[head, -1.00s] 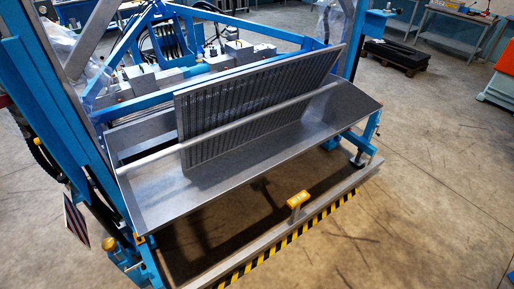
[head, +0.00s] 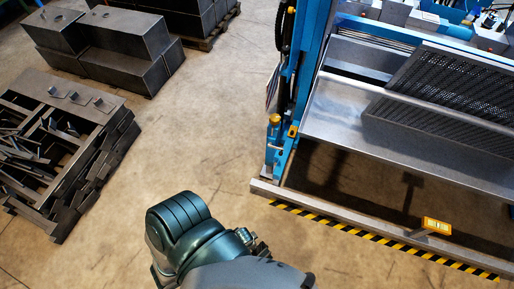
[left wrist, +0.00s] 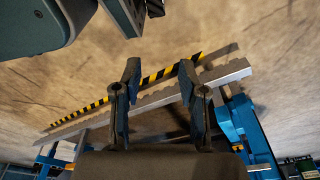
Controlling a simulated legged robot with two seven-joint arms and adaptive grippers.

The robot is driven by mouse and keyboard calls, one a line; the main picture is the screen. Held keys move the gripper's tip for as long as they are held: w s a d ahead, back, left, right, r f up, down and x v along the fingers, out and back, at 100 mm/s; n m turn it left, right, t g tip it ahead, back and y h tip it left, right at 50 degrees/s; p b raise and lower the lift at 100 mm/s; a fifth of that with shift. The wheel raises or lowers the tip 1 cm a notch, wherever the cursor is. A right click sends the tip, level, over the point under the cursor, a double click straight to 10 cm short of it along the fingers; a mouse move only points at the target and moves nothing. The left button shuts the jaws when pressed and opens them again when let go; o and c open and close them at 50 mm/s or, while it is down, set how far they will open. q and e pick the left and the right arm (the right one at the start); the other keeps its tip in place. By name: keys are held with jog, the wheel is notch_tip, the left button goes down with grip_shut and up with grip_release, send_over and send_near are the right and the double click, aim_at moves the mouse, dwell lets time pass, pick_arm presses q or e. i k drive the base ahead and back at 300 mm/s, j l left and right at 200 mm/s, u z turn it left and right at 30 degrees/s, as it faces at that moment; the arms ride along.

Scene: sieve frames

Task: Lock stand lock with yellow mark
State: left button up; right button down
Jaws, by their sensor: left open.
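The blue stand (head: 303,75) of the machine rises right of centre in the head view. Low on it are a round yellow-topped part (head: 274,120) and a small yellow mark (head: 293,131); I cannot tell which belongs to the lock. In the head view only a dark arm link of mine shows, at the bottom. My right gripper is not in view.
A grey metal trough (head: 345,115) with a perforated screen (head: 440,95) is at the right. Dark metal boxes (head: 110,45) and a pallet of metal parts (head: 65,150) stand at the left. The concrete floor between them and the stand is clear.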

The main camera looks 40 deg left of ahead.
aim_at(281, 153)
jog(key=u, duration=1.25)
